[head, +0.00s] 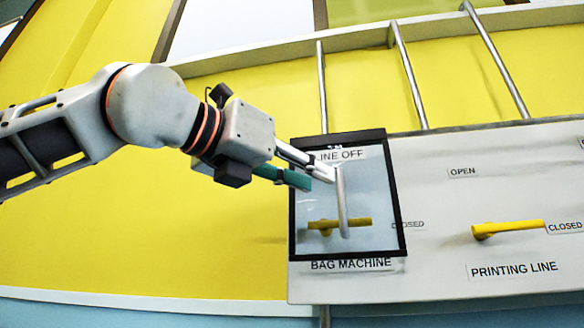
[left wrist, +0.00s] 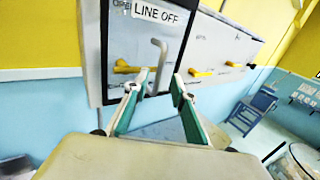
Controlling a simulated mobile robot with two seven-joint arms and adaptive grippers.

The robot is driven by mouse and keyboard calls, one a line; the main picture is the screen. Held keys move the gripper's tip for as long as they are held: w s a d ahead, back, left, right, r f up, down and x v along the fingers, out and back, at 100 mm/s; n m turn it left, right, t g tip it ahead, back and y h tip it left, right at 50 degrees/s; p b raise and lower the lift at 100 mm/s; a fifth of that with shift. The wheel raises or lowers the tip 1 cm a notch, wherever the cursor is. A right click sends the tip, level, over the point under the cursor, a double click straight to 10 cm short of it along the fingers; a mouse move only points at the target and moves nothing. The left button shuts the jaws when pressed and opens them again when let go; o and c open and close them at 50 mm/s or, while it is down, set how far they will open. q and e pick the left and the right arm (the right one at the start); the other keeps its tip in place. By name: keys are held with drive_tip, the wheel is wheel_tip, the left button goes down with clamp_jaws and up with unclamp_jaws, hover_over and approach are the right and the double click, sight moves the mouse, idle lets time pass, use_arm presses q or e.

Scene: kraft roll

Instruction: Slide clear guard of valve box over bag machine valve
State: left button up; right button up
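The clear guard (head: 306,200), a see-through panel in a black frame, stands in front of the bag machine valve (head: 350,223). The valve's yellow lever lies horizontal and shows through the panel. A grey upright handle (head: 343,210) is on the guard; it also shows in the left wrist view (left wrist: 160,52). My left gripper (head: 321,178) is at the handle's upper part, its fingers apart. In the left wrist view the fingertips (left wrist: 162,82) are spread, with the handle's lower end near the left one; contact cannot be told. My right gripper is not in view.
The white valve box (head: 430,270) carries a yellow printing line lever (head: 508,228) to the right, also horizontal. Metal pipes (head: 411,75) rise behind the box along the yellow wall. A blue chair-like object (left wrist: 255,105) stands off to the right in the left wrist view.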

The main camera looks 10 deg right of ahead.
use_arm(q)
drive_tip(key=v, duration=0.4)
drive_tip(key=shift+d, duration=0.1)
idle(0.4)
